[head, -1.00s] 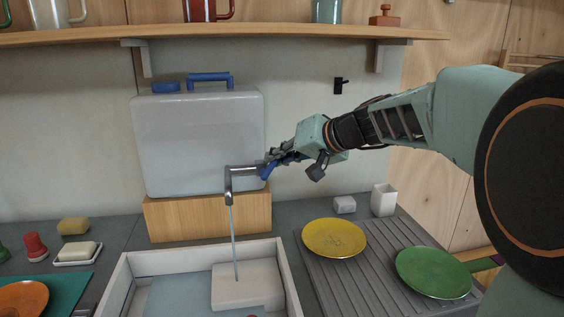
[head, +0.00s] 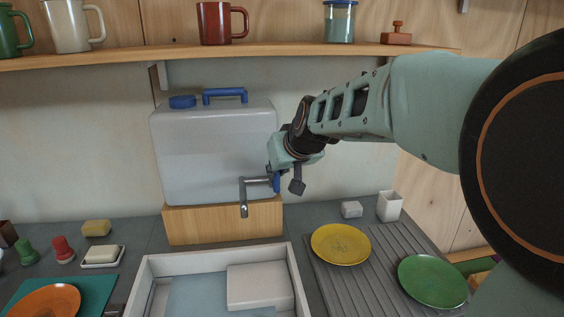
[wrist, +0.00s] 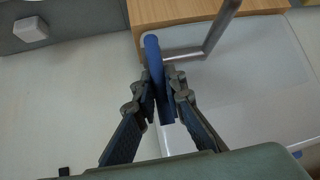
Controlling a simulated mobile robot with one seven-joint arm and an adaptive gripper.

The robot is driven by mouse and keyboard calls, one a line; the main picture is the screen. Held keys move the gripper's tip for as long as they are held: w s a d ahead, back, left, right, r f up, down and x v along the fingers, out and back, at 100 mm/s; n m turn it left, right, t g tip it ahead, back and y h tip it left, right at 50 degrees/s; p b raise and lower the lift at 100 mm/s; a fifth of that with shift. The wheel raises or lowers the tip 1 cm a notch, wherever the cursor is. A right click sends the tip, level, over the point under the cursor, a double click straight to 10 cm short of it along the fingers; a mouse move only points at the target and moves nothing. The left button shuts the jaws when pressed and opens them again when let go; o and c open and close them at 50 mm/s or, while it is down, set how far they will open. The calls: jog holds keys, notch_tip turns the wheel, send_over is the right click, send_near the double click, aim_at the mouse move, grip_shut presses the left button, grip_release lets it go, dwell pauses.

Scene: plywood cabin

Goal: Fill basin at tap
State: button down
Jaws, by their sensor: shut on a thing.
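The white water tank (head: 213,150) stands on a wooden block, with a metal tap (head: 243,195) at its lower right. No water stream shows under the spout. My gripper (wrist: 163,88) is shut on the tap's blue lever (wrist: 153,50), which lies between its two fingers in the wrist view. In the head view, the lever (head: 276,184) points roughly downward and my gripper's fingers are mostly hidden. The white-walled basin (head: 146,284) is below the spout. Inside it are a pale blue area (head: 205,297), perhaps water, and a white block (head: 258,287) at the right.
A ribbed drainer (head: 345,285) holds a yellow plate (head: 340,244) and a green plate (head: 432,281). A white cup (head: 389,206) stands behind. Soap (head: 100,254), a sponge (head: 96,228) and an orange plate (head: 45,303) are left. A shelf with mugs (head: 222,24) runs above.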

jog(key=shift+a+f, duration=0.1)
dwell(0.5)
jog(key=c, duration=2)
grip_release()
jog(key=shift+o, duration=0.2)
notch_tip(320, 180, up, 10)
jog(key=shift+r, duration=0.1)
